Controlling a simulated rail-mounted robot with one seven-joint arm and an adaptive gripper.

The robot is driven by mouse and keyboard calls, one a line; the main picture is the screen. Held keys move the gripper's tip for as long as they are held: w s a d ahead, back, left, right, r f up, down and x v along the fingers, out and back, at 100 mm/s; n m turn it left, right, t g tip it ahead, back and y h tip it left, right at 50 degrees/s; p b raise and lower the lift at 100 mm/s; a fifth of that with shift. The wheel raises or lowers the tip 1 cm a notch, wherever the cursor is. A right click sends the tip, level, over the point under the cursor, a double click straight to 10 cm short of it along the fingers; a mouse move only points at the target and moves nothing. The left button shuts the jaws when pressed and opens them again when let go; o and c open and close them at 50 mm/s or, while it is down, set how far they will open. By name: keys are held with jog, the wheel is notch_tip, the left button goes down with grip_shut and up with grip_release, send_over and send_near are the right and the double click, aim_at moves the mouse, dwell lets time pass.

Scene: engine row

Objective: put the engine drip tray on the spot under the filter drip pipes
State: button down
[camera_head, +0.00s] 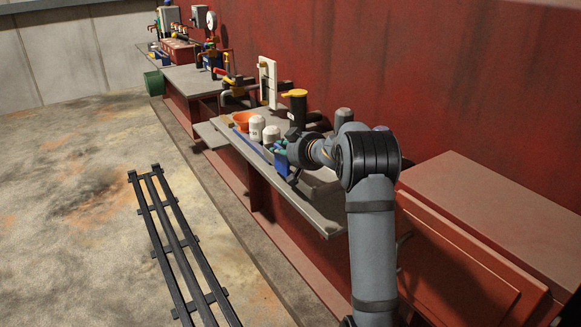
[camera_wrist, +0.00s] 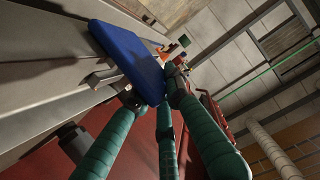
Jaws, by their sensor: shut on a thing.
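My gripper (camera_head: 293,153) is over the grey workbench (camera_head: 318,199). In the wrist view its green fingers (camera_wrist: 154,93) are shut on a flat blue piece (camera_wrist: 128,55), which I take for the drip tray. Brass and dark pipework (camera_head: 236,88) stands at the far end of this bench, beside a white panel (camera_head: 268,83). I cannot tell which pipes are the filter drip pipes, and no marked spot is clear.
An orange bowl (camera_head: 243,119), two pale canisters (camera_head: 257,127) and a black cylinder with a yellow top (camera_head: 296,108) stand on the bench near the gripper. The red wall (camera_head: 400,70) rises behind. A black slatted rack (camera_head: 175,235) lies on the open floor at left.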

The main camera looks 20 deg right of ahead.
jog(key=d, duration=0.1)
jog(key=f, duration=0.1)
jog(key=d, duration=0.1)
jog(key=shift+w+d+f, duration=0.2)
jog(key=shift+d+f, duration=0.05)
jog(key=shift+d, duration=0.1)
notch_tip(320, 180, down, 4)
jog(key=shift+f+b, duration=0.1)
jog(key=shift+b, duration=1.1)
jog(key=c, duration=1.7)
grip_release()
